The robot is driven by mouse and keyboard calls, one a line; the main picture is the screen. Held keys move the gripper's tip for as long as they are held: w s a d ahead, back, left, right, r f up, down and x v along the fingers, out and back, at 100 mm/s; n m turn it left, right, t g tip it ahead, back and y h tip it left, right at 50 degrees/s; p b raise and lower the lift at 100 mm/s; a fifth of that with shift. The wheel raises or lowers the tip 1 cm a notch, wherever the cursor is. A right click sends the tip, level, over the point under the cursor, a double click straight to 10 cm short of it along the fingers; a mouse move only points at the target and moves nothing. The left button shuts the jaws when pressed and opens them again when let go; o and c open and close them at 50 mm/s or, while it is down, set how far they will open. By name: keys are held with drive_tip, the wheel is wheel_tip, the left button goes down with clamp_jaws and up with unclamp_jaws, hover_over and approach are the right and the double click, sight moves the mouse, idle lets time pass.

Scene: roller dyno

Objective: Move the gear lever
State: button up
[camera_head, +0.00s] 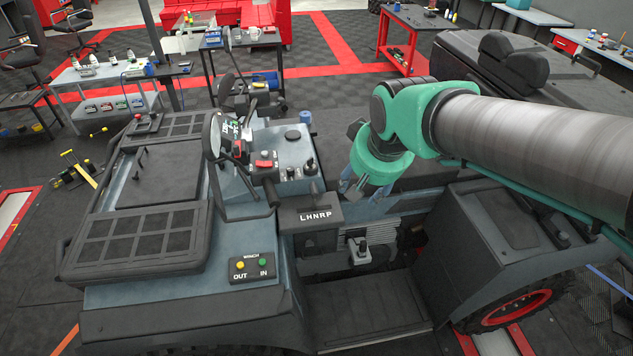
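A dark panel labelled LHNRP (320,216) sits on the vehicle's side, right of the steering wheel. A short black lever with a round knob (311,167) stands just above it; I take this as the gear lever. Its foot is partly hard to make out. My gripper (363,192) hangs to the right of the lever, apart from it, pointing down beside the seat area. Its two blue-grey fingers look spread, with nothing visible between them. The teal wrist hides part of the fingers.
A second small lever (360,250) stands lower, near the footwell. A winch button box (252,267) is at the front left. A black seat (512,60) is behind my arm.

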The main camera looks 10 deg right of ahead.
drive_tip(key=w+a+f+p, duration=0.1)
drive_tip(key=w+f, duration=0.2)
drive_tip(key=w, duration=0.3)
drive_tip(key=w+a+f+p, duration=0.1)
drive_tip(key=w+a+f, duration=0.1)
drive_tip(key=w, duration=0.5)
drive_tip(key=p, duration=0.2)
approach(316, 188)
drive_tip(key=w+v, duration=0.1)
drive_tip(key=v, duration=0.3)
drive_tip(key=shift+s+r+g, duration=0.15)
drive_tip(key=shift+r+g, duration=0.2)
drive_tip(key=shift+g, duration=0.05)
drive_tip(key=shift+f, duration=0.1)
drive_tip(key=x, duration=1.3)
drive_tip(key=shift+f+b, duration=0.15)
drive_tip(key=shift+b, duration=0.25)
drive_tip(key=shift+d, duration=0.1)
clamp_jaws()
